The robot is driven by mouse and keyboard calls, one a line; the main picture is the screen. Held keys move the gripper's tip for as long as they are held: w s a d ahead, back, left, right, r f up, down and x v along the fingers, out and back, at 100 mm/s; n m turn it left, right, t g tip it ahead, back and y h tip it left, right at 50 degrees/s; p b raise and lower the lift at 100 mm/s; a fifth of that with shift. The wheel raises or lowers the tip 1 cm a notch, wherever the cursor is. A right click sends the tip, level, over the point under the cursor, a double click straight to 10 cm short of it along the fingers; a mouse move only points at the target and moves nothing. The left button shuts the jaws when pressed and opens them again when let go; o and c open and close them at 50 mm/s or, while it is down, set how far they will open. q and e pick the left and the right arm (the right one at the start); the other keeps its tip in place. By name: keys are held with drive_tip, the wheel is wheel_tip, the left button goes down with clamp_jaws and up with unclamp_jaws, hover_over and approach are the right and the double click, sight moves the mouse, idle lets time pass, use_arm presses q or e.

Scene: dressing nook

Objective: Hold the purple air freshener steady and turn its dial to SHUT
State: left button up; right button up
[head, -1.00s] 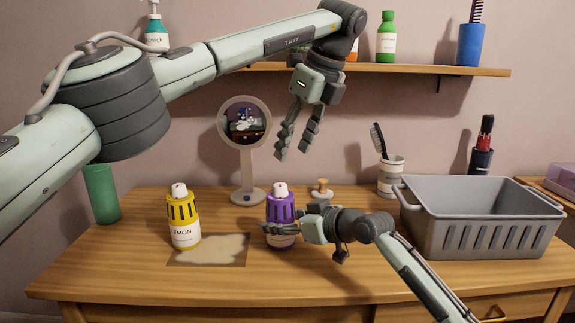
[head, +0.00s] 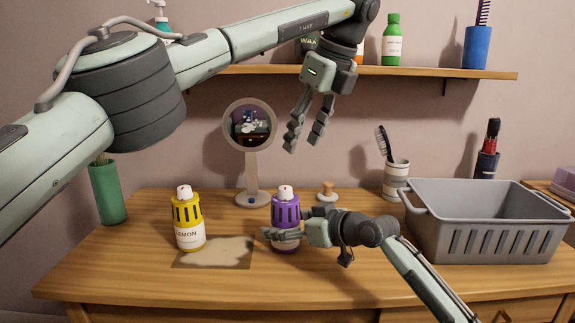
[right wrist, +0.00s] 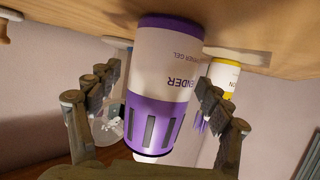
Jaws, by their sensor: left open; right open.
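The purple air freshener (head: 286,209) stands upright on the dressing table, with a slotted purple upper part and a white top. It shows upside down in the right wrist view (right wrist: 160,90), with lavender label text partly readable. My right gripper (head: 270,234) is low at its body; in the right wrist view its open fingers (right wrist: 160,95) stand either side of it, with no clear grip. My left gripper (head: 304,145) is open and empty in the air above the purple air freshener, fingers pointing down. The dial's marking cannot be read.
A yellow lemon air freshener (head: 188,222) stands to the left beside a stained mat (head: 215,252). A round mirror (head: 250,150) and a wooden knob-like item (head: 327,191) are behind. A grey basket (head: 485,235) fills the right. A shelf (head: 420,73) runs above.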

drive_tip(key=shift+s+d, duration=0.1)
drive_tip(key=v, duration=1.1)
drive_tip(key=shift+s+d, duration=0.25)
drive_tip(key=shift+r, duration=0.1)
drive_tip(key=x, duration=1.1)
drive_tip(key=shift+w+a, duration=0.2)
drive_tip(key=shift+a, duration=0.05)
use_arm(q)
approach(285, 192)
drive_tip(key=w+f, duration=0.1)
drive_tip(key=w, duration=0.1)
use_arm(e)
drive_tip(key=shift+w+a, duration=0.1)
drive_tip(key=shift+w, duration=0.05)
use_arm(q)
drive_tip(key=shift+w+a+f, duration=0.2)
drive_tip(key=shift+a+f, duration=0.3)
drive_tip(key=shift+f, duration=0.3)
